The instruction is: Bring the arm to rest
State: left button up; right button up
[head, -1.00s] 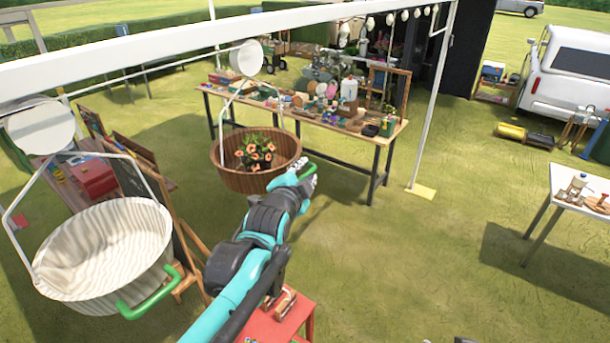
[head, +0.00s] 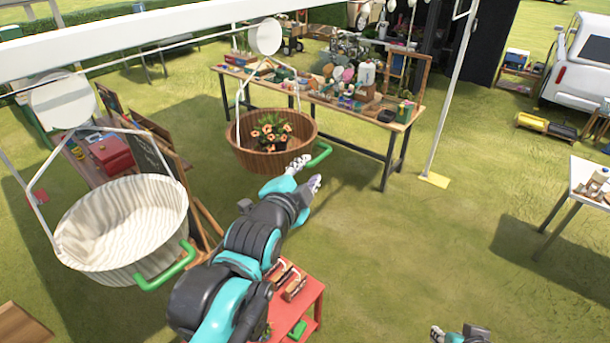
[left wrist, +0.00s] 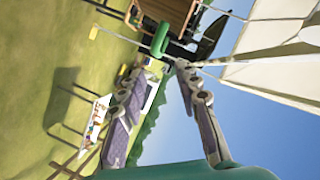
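My left gripper (head: 308,172) is open, its two fingers spread with nothing between them. It is just below and left of the green handle (head: 320,154) of a hanging wooden basket (head: 262,161). In the left wrist view the open fingers (left wrist: 158,78) point toward the green handle (left wrist: 161,38), which appears just beyond the tips. A potted plant with orange flowers (head: 271,130) sits in the basket. My right gripper (head: 437,334) shows only partly at the bottom edge, and its fingers cannot be read.
A pale hanging basket (head: 125,218) with a green handle (head: 168,270) is left of my left arm. A red table (head: 312,290) stands beneath that arm. A cluttered wooden table (head: 403,124) is behind the wooden basket. Open grass lies to the right.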

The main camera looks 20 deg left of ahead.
pick_arm(q)
jog(key=shift+v, duration=0.8)
jog(key=shift+w, duration=0.1)
jog(key=s+f+n+g+b, duration=0.3)
jog(key=f+b, duration=0.9)
jog(key=f, duration=0.7)
jog(key=s+f+n+g+b, duration=0.2)
jog(key=s+f+n+b, duration=0.2)
jog(key=f+b, duration=0.9)
jog(key=s+f+n+g+b, duration=0.3)
jog(key=s+f+b, duration=0.4)
jog(key=f, duration=2)
jog(key=n+b, duration=0.1)
jog(key=b, duration=0.4)
jog(key=shift+n+g+b, duration=0.3)
jog(key=shift+s+a+f, duration=0.1)
